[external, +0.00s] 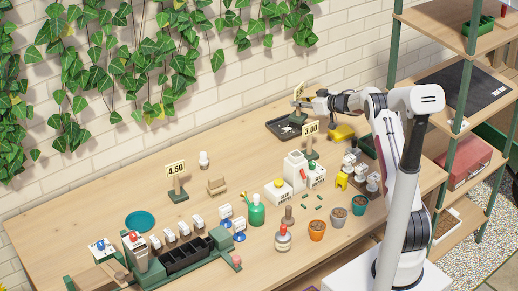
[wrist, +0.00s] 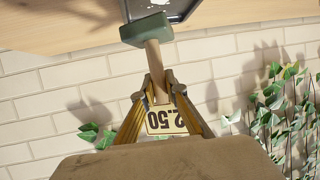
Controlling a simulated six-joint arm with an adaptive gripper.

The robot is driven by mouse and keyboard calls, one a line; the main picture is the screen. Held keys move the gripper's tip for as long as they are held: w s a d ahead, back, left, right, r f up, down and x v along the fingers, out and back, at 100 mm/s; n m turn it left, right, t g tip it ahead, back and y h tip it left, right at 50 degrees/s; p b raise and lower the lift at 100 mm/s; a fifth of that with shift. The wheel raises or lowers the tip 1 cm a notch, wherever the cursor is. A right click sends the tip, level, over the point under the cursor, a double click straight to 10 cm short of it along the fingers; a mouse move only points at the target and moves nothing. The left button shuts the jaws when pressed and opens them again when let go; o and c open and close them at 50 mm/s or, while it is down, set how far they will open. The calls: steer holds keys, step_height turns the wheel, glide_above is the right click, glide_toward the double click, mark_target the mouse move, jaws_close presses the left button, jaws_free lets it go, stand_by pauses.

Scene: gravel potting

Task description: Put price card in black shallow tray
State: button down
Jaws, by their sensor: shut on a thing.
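The price card (wrist: 166,119) reads 2.50 and shows upside down in the wrist view, on a wooden stem (wrist: 156,68) with a green base (wrist: 145,30). My gripper (wrist: 160,88) is shut on it, with the fingers on both sides of the stem near the card. In the external view my gripper (external: 304,103) is at the back of the bench, over the black shallow tray (external: 275,127). The base is at the tray's right part; I cannot tell whether it touches the tray floor. Part of the tray (wrist: 188,10) shows behind the base in the wrist view.
A 3.00 card (external: 311,129) stands just in front of the tray, and a yellow object (external: 342,132) lies right of it. A 4.50 card (external: 176,170) stands farther left. Pots and bottles crowd the front. The brick wall (external: 200,90) is close behind.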

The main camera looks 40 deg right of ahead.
mark_target(297, 116)
steer(key=shift+f, duration=1.85)
steer(key=c, duration=2)
jaws_free()
steer(key=shift+f, duration=0.1)
steer(key=shift+c, duration=0.2)
steer(key=shift+s, duration=0.15)
steer(key=shift+s+d+r, duration=0.15)
steer(key=shift+s+r, duration=0.25)
steer(key=shift+s, duration=0.1)
steer(key=v, duration=1)
steer(key=shift+s, duration=0.25)
steer(key=shift+r, duration=0.2)
